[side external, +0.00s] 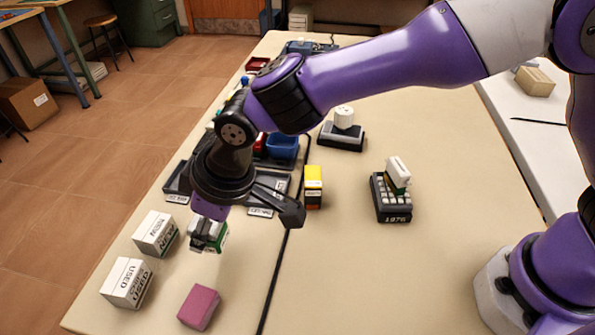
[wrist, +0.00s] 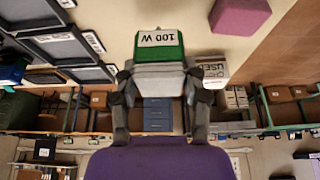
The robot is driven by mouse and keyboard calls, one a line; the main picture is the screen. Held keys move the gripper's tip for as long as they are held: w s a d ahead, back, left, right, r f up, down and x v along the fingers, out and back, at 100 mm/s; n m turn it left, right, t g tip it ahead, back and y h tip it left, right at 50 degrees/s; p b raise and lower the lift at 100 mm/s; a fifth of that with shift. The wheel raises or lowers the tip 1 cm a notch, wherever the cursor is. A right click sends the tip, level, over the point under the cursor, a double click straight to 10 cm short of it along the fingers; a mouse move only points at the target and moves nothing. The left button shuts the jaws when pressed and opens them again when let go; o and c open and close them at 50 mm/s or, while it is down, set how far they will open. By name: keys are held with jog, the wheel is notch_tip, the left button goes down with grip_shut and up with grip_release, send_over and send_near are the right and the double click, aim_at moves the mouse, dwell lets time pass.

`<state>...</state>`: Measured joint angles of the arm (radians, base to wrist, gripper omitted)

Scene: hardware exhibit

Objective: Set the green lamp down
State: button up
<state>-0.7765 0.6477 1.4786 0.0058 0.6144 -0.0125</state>
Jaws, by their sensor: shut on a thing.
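The green lamp (side external: 221,238) is a green and white box-like piece; the wrist view shows its green end with a "100 W" label (wrist: 158,40). My gripper (side external: 207,232) is shut on its pale part, and in the wrist view the two fingers (wrist: 160,76) press it from both sides. The lamp is over the near left part of the table, between the "NEW" box and the black line. In the side view the gripper hides much of it. I cannot tell whether its underside touches the table.
White "NEW" (side external: 155,232) and "USED" (side external: 127,282) boxes stand left of the lamp. A pink block (side external: 199,306) lies nearer the camera. Labelled dark trays (side external: 268,193) and a yellow-black box (side external: 313,187) are beyond. A dark "1976" keypad-like piece (side external: 391,208) sits right. The near right table is clear.

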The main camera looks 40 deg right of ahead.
jog(key=shift+f, duration=1.35)
jog(key=o, duration=1.2)
jog(key=shift+f, duration=0.1)
